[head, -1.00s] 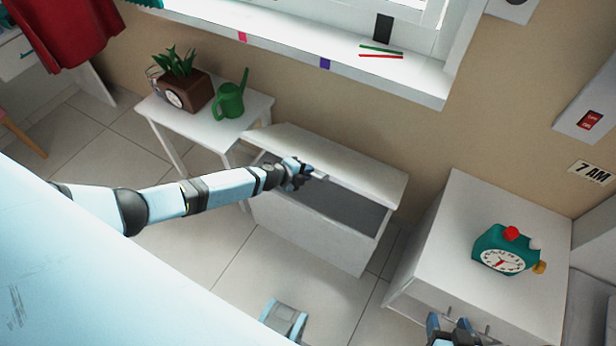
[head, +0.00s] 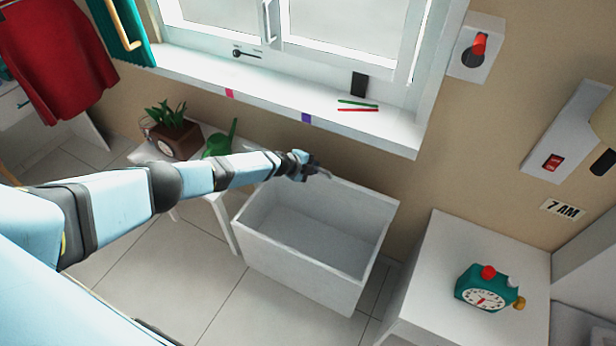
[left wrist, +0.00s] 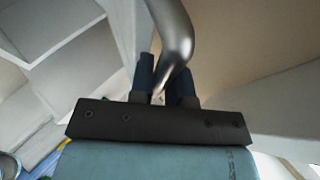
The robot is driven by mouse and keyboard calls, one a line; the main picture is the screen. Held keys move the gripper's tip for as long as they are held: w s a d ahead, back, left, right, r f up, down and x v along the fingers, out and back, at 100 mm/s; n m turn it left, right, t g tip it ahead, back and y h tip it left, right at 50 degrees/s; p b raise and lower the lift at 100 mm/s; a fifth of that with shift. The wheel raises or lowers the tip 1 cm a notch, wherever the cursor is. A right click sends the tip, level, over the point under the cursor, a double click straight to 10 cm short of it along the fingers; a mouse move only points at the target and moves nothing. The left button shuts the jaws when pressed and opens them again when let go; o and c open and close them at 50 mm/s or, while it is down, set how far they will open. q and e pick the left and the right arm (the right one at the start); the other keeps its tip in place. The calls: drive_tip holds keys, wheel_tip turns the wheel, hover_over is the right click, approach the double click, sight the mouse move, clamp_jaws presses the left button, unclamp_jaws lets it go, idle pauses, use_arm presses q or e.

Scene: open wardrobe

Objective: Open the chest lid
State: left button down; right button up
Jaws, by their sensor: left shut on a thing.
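The white chest (head: 300,275) stands on the floor against the wall below the window. Its lid (head: 362,194) is raised to about upright at the back, and the inside shows empty. My left gripper (head: 318,168) is at the lid's upper edge, left of its middle. In the left wrist view the gripper's dark blue fingers (left wrist: 165,88) are shut on a curved metal handle (left wrist: 172,35). My right gripper is not in view.
A small white table with a potted plant (head: 172,135) and a green watering can (head: 219,142) stands left of the chest. A white cabinet (head: 450,250) with a teal clock (head: 487,290) stands to the right. The window sill (head: 270,110) overhangs behind the lid.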

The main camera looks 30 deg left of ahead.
use_arm(q)
drive_tip(key=w, duration=0.1)
drive_tip(key=w+r, duration=0.1)
drive_tip(key=w, duration=0.2)
drive_tip(key=shift+d+r, duration=0.15)
drive_tip(key=shift+r, duration=0.2)
drive_tip(key=shift+w+r+b, duration=0.15)
drive_tip(key=shift+w+b, duration=0.15)
drive_tip(key=shift+w, duration=0.35)
drive_tip(key=c, duration=1.1)
unclamp_jaws()
drive_tip(key=shift+s, duration=0.1)
